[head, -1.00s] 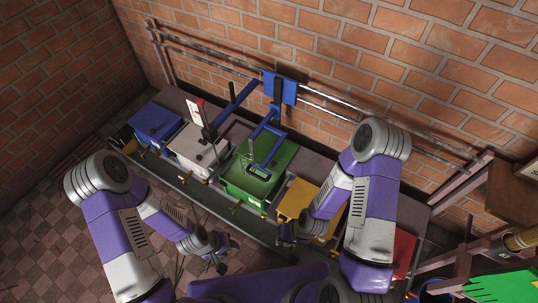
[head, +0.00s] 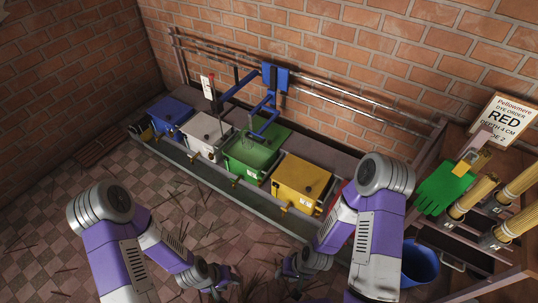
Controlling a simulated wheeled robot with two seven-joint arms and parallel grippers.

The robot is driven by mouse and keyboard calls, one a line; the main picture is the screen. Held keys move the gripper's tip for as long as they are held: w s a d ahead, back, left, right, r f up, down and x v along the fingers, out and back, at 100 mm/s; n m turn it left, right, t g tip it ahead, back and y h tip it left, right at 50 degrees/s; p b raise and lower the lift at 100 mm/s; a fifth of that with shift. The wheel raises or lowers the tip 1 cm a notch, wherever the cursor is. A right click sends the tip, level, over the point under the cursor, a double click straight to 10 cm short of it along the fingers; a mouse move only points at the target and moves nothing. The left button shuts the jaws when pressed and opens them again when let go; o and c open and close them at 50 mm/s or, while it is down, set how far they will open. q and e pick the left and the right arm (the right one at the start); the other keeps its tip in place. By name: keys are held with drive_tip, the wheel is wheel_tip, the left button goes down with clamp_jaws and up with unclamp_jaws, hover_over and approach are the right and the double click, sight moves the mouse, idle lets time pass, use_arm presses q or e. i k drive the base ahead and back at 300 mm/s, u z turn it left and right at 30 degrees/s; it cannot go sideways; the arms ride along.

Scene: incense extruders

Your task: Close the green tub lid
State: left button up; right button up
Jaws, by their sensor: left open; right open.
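The green tub (head: 246,162) stands in the row of tubs along the wall, between the pale grey tub (head: 203,146) and the yellow tub (head: 303,180). A flat green panel, seemingly its lid (head: 277,138), shows at its back edge, partly behind a blue jointed arm (head: 268,106). How far the lid is open is hard to tell. My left gripper (head: 226,280) is open, low in the view and well in front of the tub. My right gripper (head: 292,272) is open, also in front of the row and apart from it. Neither touches anything.
A blue tub (head: 168,116) ends the row at left. Metal rails (head: 330,98) run along the brick wall. A blue bucket (head: 419,266) stands below. Tiled floor is open at left.

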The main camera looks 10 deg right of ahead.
sight(275, 136)
drive_tip(key=u, duration=0.85)
drive_tip(key=i, duration=2.1)
drive_tip(key=z, duration=1.1)
drive_tip(key=i, duration=0.25)
drive_tip(key=z, duration=0.05)
